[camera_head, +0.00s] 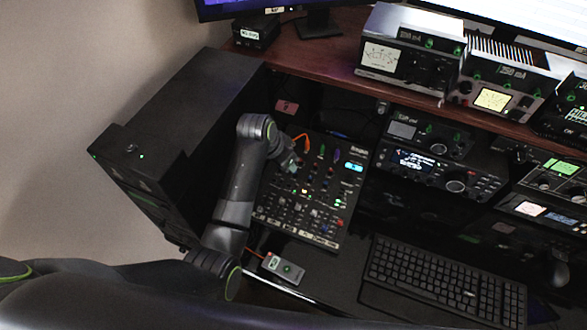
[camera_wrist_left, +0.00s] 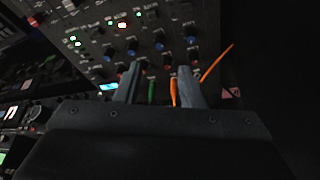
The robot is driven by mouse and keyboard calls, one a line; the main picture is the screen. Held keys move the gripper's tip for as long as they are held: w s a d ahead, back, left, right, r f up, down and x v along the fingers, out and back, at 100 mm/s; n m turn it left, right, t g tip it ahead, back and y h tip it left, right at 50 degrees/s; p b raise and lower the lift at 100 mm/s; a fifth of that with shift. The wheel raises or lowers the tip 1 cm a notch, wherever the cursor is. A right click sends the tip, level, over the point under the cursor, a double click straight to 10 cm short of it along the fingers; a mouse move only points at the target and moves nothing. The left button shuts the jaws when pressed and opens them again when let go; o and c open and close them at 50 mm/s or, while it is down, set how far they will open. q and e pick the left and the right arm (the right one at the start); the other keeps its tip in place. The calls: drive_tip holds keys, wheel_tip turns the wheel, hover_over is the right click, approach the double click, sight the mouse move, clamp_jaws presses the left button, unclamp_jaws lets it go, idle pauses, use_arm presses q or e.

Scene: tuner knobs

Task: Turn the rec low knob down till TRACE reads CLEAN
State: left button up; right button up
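A dark mixer panel (camera_head: 333,200) with rows of small coloured knobs and lit buttons stands below the desk shelf. It also fills the upper part of the left wrist view (camera_wrist_left: 95,55). My left gripper (camera_head: 294,164) is over the panel's upper left part. In the left wrist view my left gripper (camera_wrist_left: 160,78) has its two fingers apart, with panel knobs and a green plug visible between them. Blue knobs (camera_wrist_left: 161,45) lie just beyond the fingertips. The labels are too small to tell which knob is rec low. I cannot read TRACE anywhere. My right gripper is not in view.
An orange cable (camera_wrist_left: 216,63) and plugs rise at the panel's top edge, close to the fingers. A grey handheld box (camera_head: 284,268) and a keyboard (camera_head: 440,285) lie in front. Radio units (camera_head: 430,160) stand right of the panel, a black cabinet (camera_head: 185,125) left.

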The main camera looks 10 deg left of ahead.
sight(295, 174)
use_arm(q)
drive_tip(key=shift+x, duration=4.35)
drive_tip(key=shift+c, duration=0.4)
clamp_jaws()
